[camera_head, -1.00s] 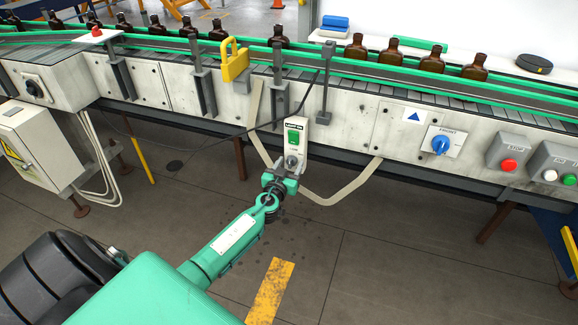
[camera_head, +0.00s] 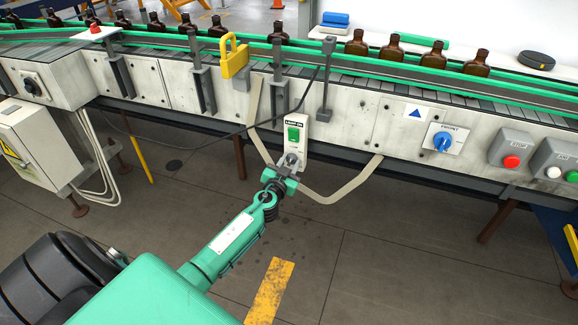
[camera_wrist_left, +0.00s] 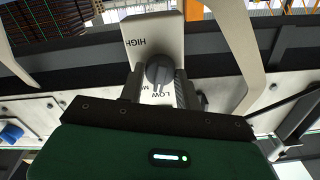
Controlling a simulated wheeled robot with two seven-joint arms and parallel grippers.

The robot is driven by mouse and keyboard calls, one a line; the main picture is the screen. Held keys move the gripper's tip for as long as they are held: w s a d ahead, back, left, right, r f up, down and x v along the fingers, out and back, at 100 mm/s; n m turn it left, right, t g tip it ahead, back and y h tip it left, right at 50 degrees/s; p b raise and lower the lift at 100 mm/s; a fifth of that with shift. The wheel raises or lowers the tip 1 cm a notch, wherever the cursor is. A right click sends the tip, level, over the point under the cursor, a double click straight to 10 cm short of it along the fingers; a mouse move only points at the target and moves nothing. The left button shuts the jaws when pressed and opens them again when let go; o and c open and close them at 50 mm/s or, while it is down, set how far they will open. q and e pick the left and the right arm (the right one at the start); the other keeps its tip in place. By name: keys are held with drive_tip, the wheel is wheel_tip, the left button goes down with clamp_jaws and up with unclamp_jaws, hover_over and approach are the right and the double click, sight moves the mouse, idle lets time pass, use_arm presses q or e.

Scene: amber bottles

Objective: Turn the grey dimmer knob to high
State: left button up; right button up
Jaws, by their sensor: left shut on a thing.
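The grey dimmer knob (camera_head: 291,159) is at the bottom of a pale control box (camera_head: 304,132) with a green switch (camera_head: 294,134), on the conveyor's front. In the left wrist view the knob (camera_wrist_left: 159,71) sits between the HIGH and LOW labels, HIGH at upper left and LOW beneath it. Its pointer is not clear to me. My left gripper (camera_head: 284,172) is at the knob and shut on it. Its dark body (camera_wrist_left: 180,118) covers the foreground of the wrist view, and its fingertips are partly hidden. My right gripper is not in view.
Pale curved strips (camera_head: 343,186) flank the control box. A black cable (camera_head: 225,137) hangs to its left. Right of it are a blue rotary switch (camera_head: 441,142) and a red stop button (camera_head: 511,161). Amber bottles (camera_head: 432,58) stand on the conveyor above. The floor below is open.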

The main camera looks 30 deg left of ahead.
use_arm(q)
drive_tip(key=m, duration=0.2)
drive_tip(key=shift+f+m+b, duration=0.1)
drive_tip(key=shift+m+b, duration=0.25)
drive_tip(key=shift+m, duration=0.05)
drive_tip(key=m, duration=0.3)
drive_tip(key=shift+m, duration=0.3)
drive_tip(key=shift+m+b, duration=0.35)
drive_tip(key=shift+m, duration=0.55)
drive_tip(key=m, duration=0.3)
drive_tip(key=shift+d+m, duration=0.1)
drive_tip(key=shift+m, duration=0.2)
drive_tip(key=m, duration=0.2)
drive_tip(key=shift+m, duration=0.4)
drive_tip(key=m, duration=0.4)
drive_tip(key=shift+m, duration=0.8)
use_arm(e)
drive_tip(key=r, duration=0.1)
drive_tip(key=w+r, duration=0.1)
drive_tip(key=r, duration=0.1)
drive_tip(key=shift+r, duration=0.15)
use_arm(q)
drive_tip(key=shift+f+m+p, duration=0.1)
drive_tip(key=shift+m+p, duration=0.2)
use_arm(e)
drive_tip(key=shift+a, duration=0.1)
